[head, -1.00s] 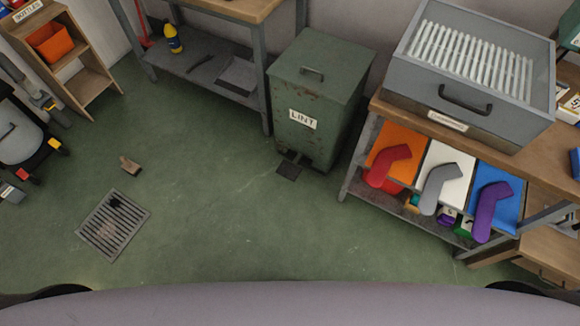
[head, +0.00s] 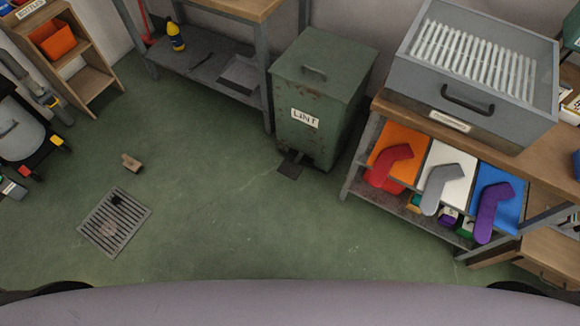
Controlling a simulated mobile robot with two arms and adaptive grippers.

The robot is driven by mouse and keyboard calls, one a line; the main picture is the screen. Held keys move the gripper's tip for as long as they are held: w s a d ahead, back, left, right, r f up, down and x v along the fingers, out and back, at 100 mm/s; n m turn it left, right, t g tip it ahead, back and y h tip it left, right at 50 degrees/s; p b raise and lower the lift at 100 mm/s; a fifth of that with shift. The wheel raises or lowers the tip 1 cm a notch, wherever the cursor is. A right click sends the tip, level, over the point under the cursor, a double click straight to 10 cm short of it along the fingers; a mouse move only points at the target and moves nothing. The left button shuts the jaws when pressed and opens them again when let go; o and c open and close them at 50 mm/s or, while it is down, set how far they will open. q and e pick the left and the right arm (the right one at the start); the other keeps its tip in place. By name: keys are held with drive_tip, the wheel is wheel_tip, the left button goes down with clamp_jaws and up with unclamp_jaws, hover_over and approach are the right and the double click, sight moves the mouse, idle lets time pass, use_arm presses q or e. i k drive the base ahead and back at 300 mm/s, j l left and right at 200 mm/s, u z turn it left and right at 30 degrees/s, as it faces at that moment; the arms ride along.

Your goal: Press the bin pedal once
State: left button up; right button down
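A green metal bin (head: 318,100) labelled LINT stands on the floor near the middle of the head view, with its lid (head: 323,66) shut and a handle on top. Its dark pedal (head: 291,165) sticks out at floor level from the bottom front. Nothing touches the pedal. Neither of my grippers shows in the head view.
A workbench (head: 215,70) stands left of the bin. A wooden bench (head: 520,135) with a grey slatted box and coloured sock boards stands to the right. A floor drain (head: 114,222) and a small wooden block (head: 131,162) lie at left. The floor before the bin is clear.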

sight(292, 170)
drive_tip(key=i+j+z, duration=0.1)
drive_tip(key=j, duration=0.35)
drive_tip(key=i+j+z, duration=0.1)
drive_tip(key=i+j, duration=0.15)
drive_tip(key=j, duration=0.2)
drive_tip(key=i+j, duration=0.15)
drive_tip(key=j, duration=0.3)
drive_tip(key=i+j+z, duration=0.15)
drive_tip(key=j, duration=0.3)
drive_tip(key=i+j+z, duration=0.1)
drive_tip(key=j, duration=0.4)
drive_tip(key=i+j+z, duration=0.1)
drive_tip(key=j, duration=0.35)
